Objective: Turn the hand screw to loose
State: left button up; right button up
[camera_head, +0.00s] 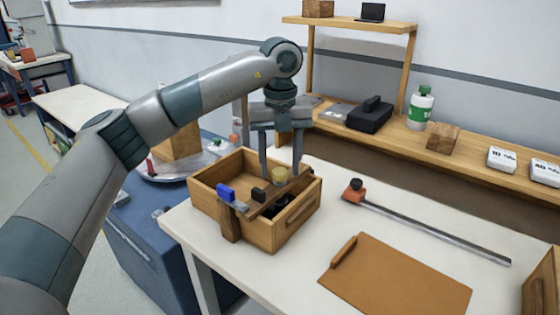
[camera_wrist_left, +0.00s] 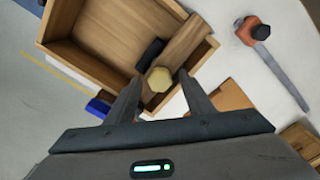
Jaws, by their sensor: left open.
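The hand screw appears to be a pale brass, many-sided knob (camera_head: 281,175) on a wooden bar (camera_head: 265,201) lying across an open wooden box (camera_head: 262,234). It also shows in the left wrist view (camera_wrist_left: 160,79). My left gripper (camera_head: 280,178) points down over the box. Its jaws are open, with one finger on each side of the knob. In the wrist view the fingers stand apart with the knob seen between and just beyond their tips. Contact cannot be told. Part of the box's inside is hidden behind the bar. My right gripper is not in view.
A long steel bar clamp (camera_head: 430,230) with an orange head and a brown board (camera_head: 397,282) lie to the right. A shelf (camera_head: 470,154) with several items runs behind.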

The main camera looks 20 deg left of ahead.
pick_arm(q)
notch_tip(320, 180, up, 10)
jog(key=f, duration=0.1)
notch_tip(320, 180, up, 8)
send_over(280, 170)
jog(key=shift+r+p, duration=0.2)
jog(key=shift+p, duration=0.1)
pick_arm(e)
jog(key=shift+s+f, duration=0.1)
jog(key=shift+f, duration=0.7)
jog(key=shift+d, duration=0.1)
